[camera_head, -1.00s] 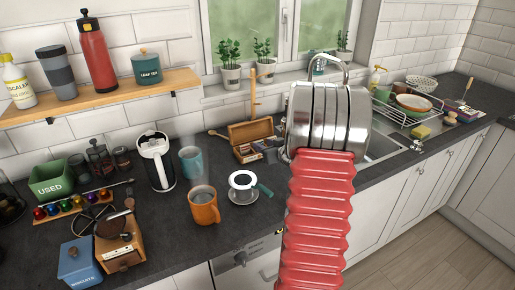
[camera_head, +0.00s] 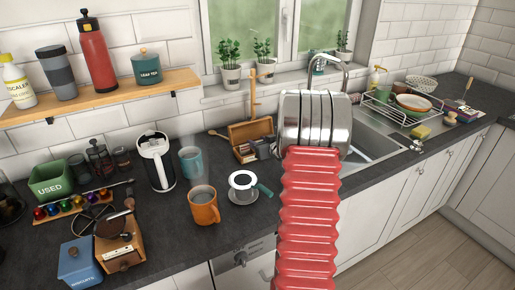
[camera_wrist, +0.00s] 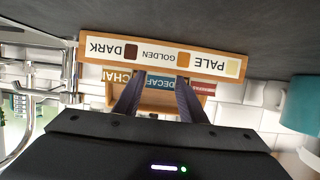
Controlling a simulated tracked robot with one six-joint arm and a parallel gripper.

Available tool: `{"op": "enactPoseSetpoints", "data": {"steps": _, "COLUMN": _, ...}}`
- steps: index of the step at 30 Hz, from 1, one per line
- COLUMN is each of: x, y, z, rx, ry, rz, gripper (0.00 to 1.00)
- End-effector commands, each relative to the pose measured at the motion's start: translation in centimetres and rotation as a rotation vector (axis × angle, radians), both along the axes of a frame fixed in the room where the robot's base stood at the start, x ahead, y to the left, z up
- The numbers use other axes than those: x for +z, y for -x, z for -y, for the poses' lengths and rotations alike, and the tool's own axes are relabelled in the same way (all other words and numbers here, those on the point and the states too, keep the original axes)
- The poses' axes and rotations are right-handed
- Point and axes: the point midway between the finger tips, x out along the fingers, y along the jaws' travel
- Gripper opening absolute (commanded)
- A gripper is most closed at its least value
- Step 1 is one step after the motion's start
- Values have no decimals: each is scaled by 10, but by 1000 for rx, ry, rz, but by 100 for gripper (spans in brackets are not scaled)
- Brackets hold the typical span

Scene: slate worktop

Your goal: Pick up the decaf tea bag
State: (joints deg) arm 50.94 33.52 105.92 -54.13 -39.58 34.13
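The wooden tea box (camera_head: 242,133) stands open near the window wall, left of the sink, with several tea bags in it. In the wrist view, which is upside down, its front board (camera_wrist: 90,66) carries the words PALE, GOLDEN and DARK. Behind that board is the teal decaf tea bag (camera_wrist: 160,83), partly hidden, with a CHAI bag (camera_wrist: 116,77) and a red one (camera_wrist: 204,88) on either side. My gripper (camera_wrist: 158,80) is open, its dark fingertips apart on either side of the DECAF label. I cannot tell whether they touch it. My arm hides the gripper in the head view.
A white pour-over dripper (camera_head: 242,184), an orange mug (camera_head: 204,206) and a blue mug (camera_head: 190,163) stand in front of and left of the box. The sink (camera_head: 370,148) and its tap (camera_head: 331,62) are to the right. A white kettle (camera_head: 156,162) stands further left.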

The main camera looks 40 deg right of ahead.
Motion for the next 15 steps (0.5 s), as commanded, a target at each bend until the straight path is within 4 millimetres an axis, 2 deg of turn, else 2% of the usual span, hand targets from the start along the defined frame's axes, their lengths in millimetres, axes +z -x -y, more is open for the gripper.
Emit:
{"op": "enactPoseSetpoints", "data": {"steps": 13, "x": 0, "y": 0, "z": 0, "rx": 0, "ry": 0, "rz": -1, "gripper": 38}}
{"op": "enactPoseSetpoints", "data": {"steps": 15, "x": 0, "y": 0, "z": 0, "rx": 0, "ry": 0, "rz": -1, "gripper": 33}}
